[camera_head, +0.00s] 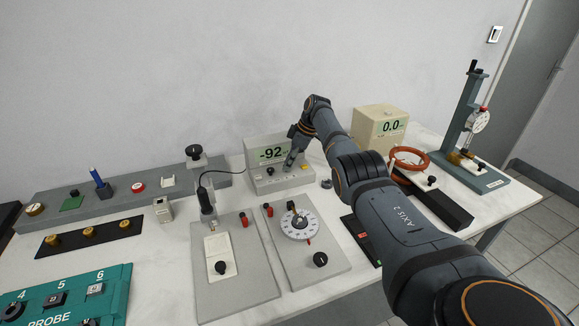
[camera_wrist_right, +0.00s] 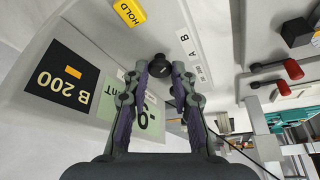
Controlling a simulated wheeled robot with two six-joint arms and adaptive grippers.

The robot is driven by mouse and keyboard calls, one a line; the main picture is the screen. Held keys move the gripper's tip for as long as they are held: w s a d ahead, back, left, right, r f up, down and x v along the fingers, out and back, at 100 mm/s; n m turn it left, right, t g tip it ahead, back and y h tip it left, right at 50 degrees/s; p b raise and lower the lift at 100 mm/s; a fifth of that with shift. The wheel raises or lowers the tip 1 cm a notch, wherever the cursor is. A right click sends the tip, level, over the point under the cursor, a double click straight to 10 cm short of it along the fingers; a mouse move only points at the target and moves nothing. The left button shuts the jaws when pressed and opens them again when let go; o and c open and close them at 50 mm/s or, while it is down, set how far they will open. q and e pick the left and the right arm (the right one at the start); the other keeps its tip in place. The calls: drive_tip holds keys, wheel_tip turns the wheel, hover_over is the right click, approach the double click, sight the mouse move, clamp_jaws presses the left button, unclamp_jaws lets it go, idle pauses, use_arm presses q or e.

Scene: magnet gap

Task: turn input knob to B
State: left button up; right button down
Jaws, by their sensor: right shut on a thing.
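The meter box (camera_head: 251,160) stands at the back middle of the bench, and its display (camera_head: 270,154) reads -92. The input knob (camera_wrist_right: 160,63) is small, round and black in the right wrist view. My right gripper (camera_head: 288,165) reaches down to the meter's front. In the wrist view its fingers (camera_wrist_right: 161,75) stand on both sides of the knob and are shut on it. Which letter the knob points to cannot be made out. My left gripper is not in view.
A yellow HOLD button (camera_wrist_right: 130,12) is close to the knob. A dark panel (camera_wrist_right: 62,78) reads B 200. Two grey plates, one with a white dial (camera_head: 299,224), lie in front of the meter. A cream box (camera_head: 379,127) reading 0.0 stands to the right.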

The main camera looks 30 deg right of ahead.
idle(0.3)
drive_tip(key=c, duration=1.1)
unclamp_jaws()
drive_tip(key=shift+a, duration=0.1)
drive_tip(key=shift+d+r, duration=0.2)
drive_tip(key=shift+r, duration=0.2)
drive_tip(key=v, duration=1.1)
drive_tip(key=shift+s, duration=0.15)
